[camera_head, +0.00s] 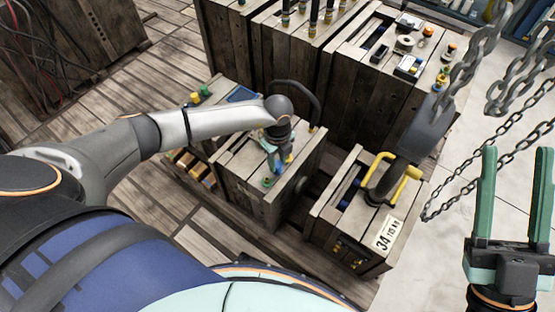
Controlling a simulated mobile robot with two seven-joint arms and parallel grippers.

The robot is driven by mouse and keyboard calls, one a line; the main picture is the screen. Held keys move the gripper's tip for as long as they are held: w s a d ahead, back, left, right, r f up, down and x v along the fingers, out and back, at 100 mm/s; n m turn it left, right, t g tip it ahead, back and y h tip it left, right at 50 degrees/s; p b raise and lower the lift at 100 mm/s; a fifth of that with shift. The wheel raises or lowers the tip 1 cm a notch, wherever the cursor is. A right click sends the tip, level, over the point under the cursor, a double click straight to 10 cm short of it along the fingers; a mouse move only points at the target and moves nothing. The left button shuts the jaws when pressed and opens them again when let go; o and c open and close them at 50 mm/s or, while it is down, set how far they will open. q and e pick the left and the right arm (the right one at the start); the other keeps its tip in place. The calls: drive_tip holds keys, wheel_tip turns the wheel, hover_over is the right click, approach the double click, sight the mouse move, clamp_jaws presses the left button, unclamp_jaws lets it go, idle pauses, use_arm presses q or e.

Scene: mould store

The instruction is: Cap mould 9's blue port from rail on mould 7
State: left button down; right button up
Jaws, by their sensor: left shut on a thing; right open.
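My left gripper (277,160) points down over the top of the middle wooden mould (262,210). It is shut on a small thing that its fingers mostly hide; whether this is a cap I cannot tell. A small green and blue fitting (268,182) shows on the mould top just below the fingers; I cannot tell whether they touch. My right gripper (514,160) is open and empty at the right, over bare floor. I cannot read the numbers 7 or 9 on any mould.
A mould labelled 34 (385,234) with yellow handles (413,172) stands at the right, under a hanging hook (420,130) and chains (505,135). A row of larger wooden moulds (289,68) with fittings and loose parts stands behind. Pale floor (440,250) lies clear at the right.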

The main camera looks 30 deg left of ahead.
use_arm(q)
drive_tip(key=shift+f, duration=0.2)
drive_tip(key=shift+c, duration=2.4)
unclamp_jaws()
